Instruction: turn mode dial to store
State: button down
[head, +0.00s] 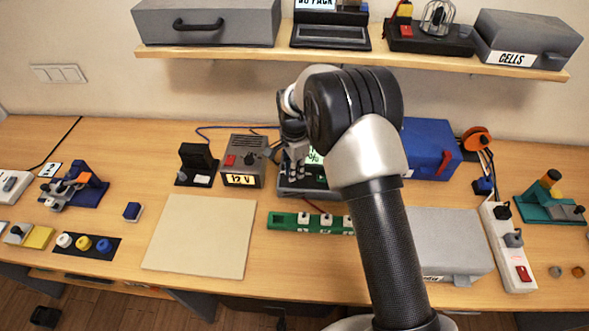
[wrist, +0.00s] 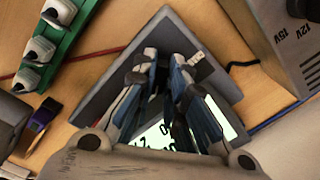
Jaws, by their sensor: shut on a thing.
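A dark grey device with a lit display stands on the table in the head view (head: 290,191), partly hidden by my arm. In the wrist view the same device (wrist: 103,98) lies below my fingers. Its pale display (wrist: 154,140) shows dark characters, mostly covered by the gripper. My gripper (wrist: 164,62) points down at the device's panel, also seen in the head view (head: 296,170). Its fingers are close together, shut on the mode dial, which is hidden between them. I cannot read the dial's setting or its labels.
A grey 12 V box (head: 243,161) stands left of the device. A green strip with white blocks (head: 290,221) lies in front. A blue box (head: 430,148) and a grey case (head: 445,240) are to the right. A beige mat (head: 200,236) is bare.

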dwell(0.4)
jog(key=c, duration=1.6)
grip_release()
notch_tip(320, 180, up, 12)
